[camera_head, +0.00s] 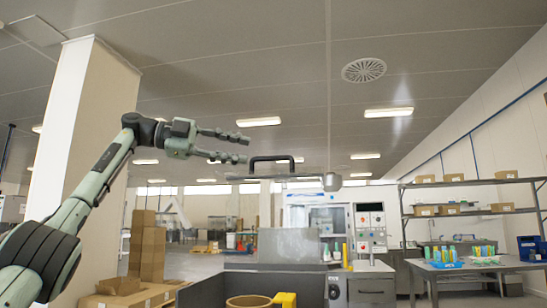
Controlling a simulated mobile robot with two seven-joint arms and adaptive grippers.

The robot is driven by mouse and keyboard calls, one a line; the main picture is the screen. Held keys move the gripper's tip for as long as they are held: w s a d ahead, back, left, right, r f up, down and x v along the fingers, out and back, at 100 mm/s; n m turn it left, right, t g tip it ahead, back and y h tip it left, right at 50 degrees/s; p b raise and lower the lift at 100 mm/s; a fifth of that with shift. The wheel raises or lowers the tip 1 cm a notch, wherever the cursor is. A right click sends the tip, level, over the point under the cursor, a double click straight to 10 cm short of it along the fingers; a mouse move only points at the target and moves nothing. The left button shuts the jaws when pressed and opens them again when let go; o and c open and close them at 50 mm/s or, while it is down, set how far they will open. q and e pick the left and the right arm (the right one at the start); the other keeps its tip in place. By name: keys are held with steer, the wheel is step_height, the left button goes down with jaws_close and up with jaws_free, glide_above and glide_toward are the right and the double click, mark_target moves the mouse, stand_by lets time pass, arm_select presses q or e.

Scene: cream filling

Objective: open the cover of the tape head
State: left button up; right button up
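A flat grey cover (285,178), which looks like the tape head's lid, is seen edge-on in the middle of the view. A black arched handle (271,158) rises from it. I cannot tell whether the cover is shut or raised. A rounded metal part (333,181) is at its right end. My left gripper (247,149) reaches in from the left with its two fingers apart and nothing between them. Its fingertips are just left of the handle in the picture; I cannot tell the gap in depth. My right gripper is not in view.
Below are a grey panel (289,242), a brown round container (248,302) and a yellow part (285,299). Stacked cartons (147,252) stand at left. A table (475,265) with bottles and shelves with boxes (453,178) are at right. The air above the handle is clear.

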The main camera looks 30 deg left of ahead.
arm_select(q)
steer(key=v, duration=0.3)
steer(key=shift+s+a+f, duration=0.15)
stand_by(0.5)
